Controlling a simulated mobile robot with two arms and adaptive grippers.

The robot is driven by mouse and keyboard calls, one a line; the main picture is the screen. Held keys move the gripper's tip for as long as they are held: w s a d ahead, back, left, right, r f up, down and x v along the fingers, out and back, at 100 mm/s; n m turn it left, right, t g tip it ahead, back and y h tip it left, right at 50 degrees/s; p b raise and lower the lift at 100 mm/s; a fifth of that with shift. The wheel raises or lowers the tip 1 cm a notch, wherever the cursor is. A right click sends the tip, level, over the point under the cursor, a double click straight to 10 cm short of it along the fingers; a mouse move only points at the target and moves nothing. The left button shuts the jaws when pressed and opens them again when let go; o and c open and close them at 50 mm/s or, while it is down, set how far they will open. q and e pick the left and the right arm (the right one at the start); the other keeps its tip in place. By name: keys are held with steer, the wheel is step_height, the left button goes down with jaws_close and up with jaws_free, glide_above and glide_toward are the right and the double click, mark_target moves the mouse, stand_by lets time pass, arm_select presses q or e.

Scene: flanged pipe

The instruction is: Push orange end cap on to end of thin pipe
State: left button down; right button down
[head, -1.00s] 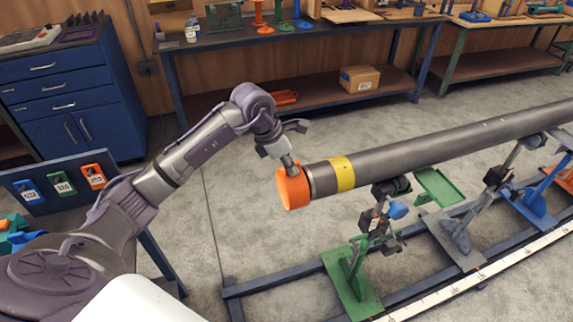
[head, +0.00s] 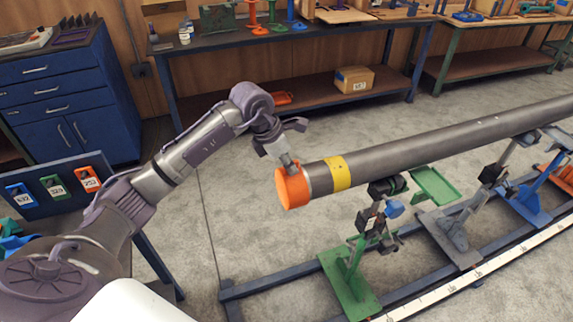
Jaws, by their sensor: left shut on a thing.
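The orange end cap (head: 291,189) sits at the near left end of the long grey pipe (head: 430,142), in line with it. Its right rim meets the pipe end, with no clear gap showing; how deep it sits on the pipe cannot be seen. A yellow band (head: 338,173) circles the pipe just right of the cap. My left gripper (head: 289,163) is shut on the cap at its upper edge, reaching down from above left. Its fingertips are small and partly hidden by the cap. My right gripper is out of view.
Green (head: 349,283), grey and blue stands hold the pipe on a dark blue floor frame with a white measuring strip. A blue drawer cabinet (head: 62,95) and workbenches line the back wall. Open floor lies behind the pipe.

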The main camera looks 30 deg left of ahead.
mark_target(311, 169)
arm_select(q)
steer(key=shift+w+d, duration=0.35)
steer(key=shift+w, duration=0.05)
stand_by(0.6)
steer(key=shift+w+d+b, duration=0.4)
steer(key=shift+w+d, duration=0.3)
stand_by(0.7)
stand_by(0.4)
steer(key=shift+w+d, duration=0.25)
steer(key=shift+w, duration=0.05)
stand_by(0.3)
steer(key=shift+w+d+b, duration=0.2)
steer(key=shift+w+b, duration=0.05)
steer(key=shift+b, duration=0.05)
steer(key=shift+w+d, duration=0.1)
stand_by(0.5)
steer(key=c, duration=1.1)
jaws_free()
